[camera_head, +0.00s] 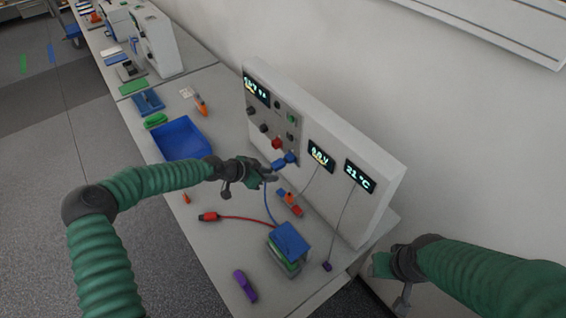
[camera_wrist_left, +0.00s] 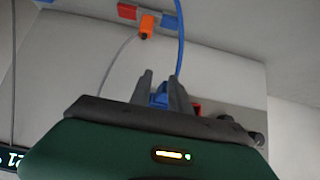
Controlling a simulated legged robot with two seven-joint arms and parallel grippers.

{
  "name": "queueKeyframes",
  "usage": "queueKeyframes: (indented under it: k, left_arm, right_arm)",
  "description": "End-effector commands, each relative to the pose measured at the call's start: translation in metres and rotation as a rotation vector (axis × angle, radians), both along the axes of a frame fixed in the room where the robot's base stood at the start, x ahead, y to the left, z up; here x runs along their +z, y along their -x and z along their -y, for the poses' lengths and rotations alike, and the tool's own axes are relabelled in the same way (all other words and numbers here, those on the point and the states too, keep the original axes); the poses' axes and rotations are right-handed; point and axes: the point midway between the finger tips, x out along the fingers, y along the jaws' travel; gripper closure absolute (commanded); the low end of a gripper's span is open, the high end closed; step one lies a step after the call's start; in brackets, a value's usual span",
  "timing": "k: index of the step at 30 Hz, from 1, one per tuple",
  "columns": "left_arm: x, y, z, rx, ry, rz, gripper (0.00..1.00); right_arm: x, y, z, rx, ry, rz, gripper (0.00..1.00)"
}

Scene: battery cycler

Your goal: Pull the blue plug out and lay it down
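The blue plug (camera_head: 279,165) is at the face of the white cycler panel, beside a blue socket (camera_head: 291,158). Its blue cable hangs down towards the blue-topped block on the table. My left gripper (camera_head: 273,174) is just in front of the plug, fingers apart and pointing at the panel. In the left wrist view blue (camera_wrist_left: 160,97) shows between the two fingers; I see no clear grip on it. My right gripper (camera_head: 380,265) is low at the right, beyond the table edge, and its fingers are not clear.
A red plug (camera_head: 208,216) with a red cable lies on the table (camera_head: 215,255). A blue-topped block (camera_head: 290,241), a purple object (camera_head: 245,286) and an orange-red piece (camera_head: 290,203) are nearby. A blue tray (camera_head: 181,140) stands further left. The table's front is partly clear.

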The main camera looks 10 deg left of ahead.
Motion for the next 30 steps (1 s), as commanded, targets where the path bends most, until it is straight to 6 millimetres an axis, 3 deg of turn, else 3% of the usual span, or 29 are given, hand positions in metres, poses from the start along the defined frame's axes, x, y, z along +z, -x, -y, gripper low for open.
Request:
queueKeyframes:
  k: [11, 14, 24, 30]
  left_arm:
    - [0.007, 0.006, -0.007, 0.002, -0.002, 0.002, 0.77]
    - [0.019, 0.017, -0.019, 0.003, -0.004, 0.002, 0.77]
    - [0.085, 0.066, -0.073, 0.006, 0.001, 0.001, 0.77]
    - [0.108, 0.083, -0.090, 0.002, 0.002, -0.002, 0.77]
  right_arm:
    - [-0.005, 0.000, 0.000, 0.000, 0.000, 0.000, 0.51]
    - [-0.012, 0.000, 0.000, 0.000, 0.000, 0.000, 0.51]
    - [-0.032, 0.000, 0.000, 0.000, 0.000, 0.000, 0.51]
    - [-0.035, 0.000, 0.000, 0.000, 0.000, 0.000, 0.51]
